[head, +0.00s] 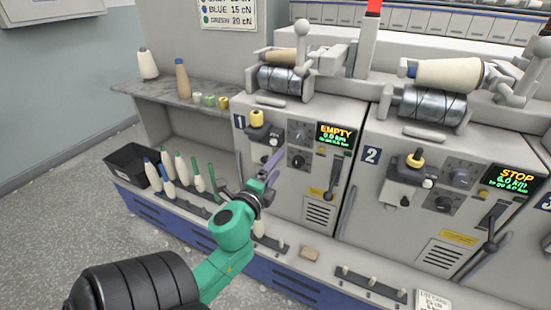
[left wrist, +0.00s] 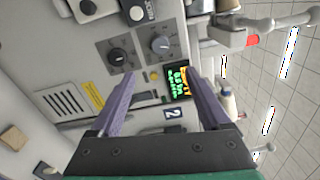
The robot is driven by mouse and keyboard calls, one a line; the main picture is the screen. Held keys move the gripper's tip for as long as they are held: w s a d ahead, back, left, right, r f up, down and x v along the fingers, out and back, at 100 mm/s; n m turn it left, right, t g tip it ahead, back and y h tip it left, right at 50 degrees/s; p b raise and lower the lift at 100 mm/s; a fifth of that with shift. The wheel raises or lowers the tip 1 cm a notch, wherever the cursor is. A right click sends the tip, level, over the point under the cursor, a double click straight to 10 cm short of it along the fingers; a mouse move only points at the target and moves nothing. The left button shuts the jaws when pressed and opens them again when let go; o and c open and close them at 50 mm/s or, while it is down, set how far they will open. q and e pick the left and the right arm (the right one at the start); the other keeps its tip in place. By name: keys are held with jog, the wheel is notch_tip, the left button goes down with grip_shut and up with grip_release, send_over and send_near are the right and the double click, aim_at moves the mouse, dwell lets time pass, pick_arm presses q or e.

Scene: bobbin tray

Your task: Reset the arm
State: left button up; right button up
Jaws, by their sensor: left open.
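My left gripper (head: 270,168) is at the end of the green arm in the head view, in front of the grey panel of machine unit 1 (head: 285,190). In the left wrist view its two purple fingers (left wrist: 162,78) are spread apart with nothing between them. Behind them that view shows a machine panel with dark knobs (left wrist: 120,57), a lit display (left wrist: 179,82) and a yellow label (left wrist: 93,96). My right gripper is in neither view.
Bobbins stand on pegs along the lower ledge, with a black bin (head: 130,163) at its left end. The grey shelf (head: 165,94) holds two cones and small coloured pieces. Unit 2 (head: 390,215) stands to the right. Its display (head: 516,178) reads STOP; unit 1's display (head: 336,135) reads EMPTY.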

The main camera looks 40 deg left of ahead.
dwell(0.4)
pick_arm(q)
jog(key=s+d+f+n+g+h+p, duration=0.1)
jog(key=s+f+n+g+p, duration=0.15)
jog(key=f, duration=0.75)
jog(key=s+d+f+n+g+h+p, duration=0.1)
jog(key=f+n+g, duration=0.15)
jog(key=f, duration=0.75)
jog(key=s+f+n+g+h+p, duration=0.1)
jog(key=s+f+n+g+p, duration=0.15)
jog(key=f, duration=0.75)
jog(key=s+d+f+n+g+h+p, duration=0.1)
jog(key=s+d+f+n+g, duration=0.1)
jog(key=s+f, duration=0.4)
jog(key=s+d+f+n+g+h+p, duration=0.1)
jog(key=s+d+f, duration=0.4)
jog(key=s, duration=0.6)
jog(key=s+d+f+n+g+p, duration=0.2)
jog(key=s+d+f+n+g, duration=0.1)
jog(key=s, duration=0.6)
notch_tip(320, 180, down, 4)
jog(key=shift+d+r+g+h, duration=0.15)
jog(key=shift+d+g+h, duration=0.3)
jog(key=shift+g, duration=0.8)
jog(key=shift+s, duration=0.1)
